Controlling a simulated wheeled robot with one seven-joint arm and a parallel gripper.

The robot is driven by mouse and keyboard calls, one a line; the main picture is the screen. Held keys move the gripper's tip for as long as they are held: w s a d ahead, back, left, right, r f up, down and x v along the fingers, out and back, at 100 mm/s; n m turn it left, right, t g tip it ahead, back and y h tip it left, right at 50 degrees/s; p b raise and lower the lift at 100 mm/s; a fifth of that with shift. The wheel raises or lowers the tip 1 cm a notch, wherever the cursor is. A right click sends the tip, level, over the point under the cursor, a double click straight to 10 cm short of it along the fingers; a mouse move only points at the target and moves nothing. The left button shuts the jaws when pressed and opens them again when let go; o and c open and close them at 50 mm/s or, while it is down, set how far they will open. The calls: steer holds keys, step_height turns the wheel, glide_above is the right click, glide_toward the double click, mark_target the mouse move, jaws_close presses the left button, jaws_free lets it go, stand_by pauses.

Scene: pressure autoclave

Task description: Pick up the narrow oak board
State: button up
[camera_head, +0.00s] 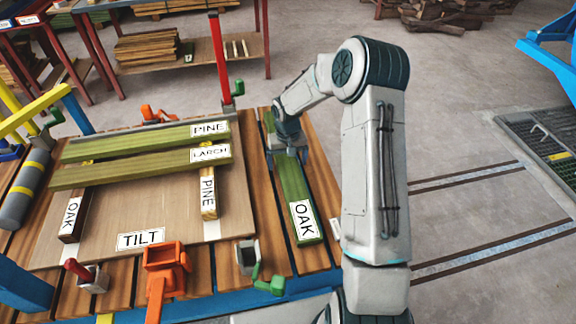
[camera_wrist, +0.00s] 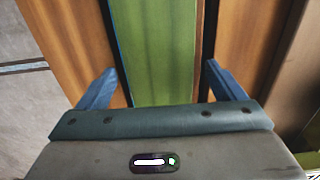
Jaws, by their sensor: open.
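The narrow oak board (camera_head: 291,185) is green with a white OAK label at its near end. It lies lengthwise on the slatted table, right of the plywood panel. In the wrist view the green board (camera_wrist: 158,50) runs between my two fingers. My gripper (camera_head: 289,154) is over the board's middle part, pointing down. In the wrist view my gripper (camera_wrist: 162,85) is open, with one blue finger on each side of the board and a gap to each edge. I cannot tell how far the fingertips are above the slats.
The plywood panel (camera_head: 130,215) carries green boards labelled PINE (camera_head: 140,142) and LARCH (camera_head: 140,168), on short blocks labelled OAK (camera_head: 72,215) and PINE (camera_head: 208,190). Clamps (camera_head: 166,262) stand along the front edge, and a red post (camera_head: 218,60) rises behind. Floor at right is mostly open.

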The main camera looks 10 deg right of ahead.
steer(key=c, duration=1.4)
steer(key=shift+r, duration=0.1)
steer(key=shift+c, duration=1)
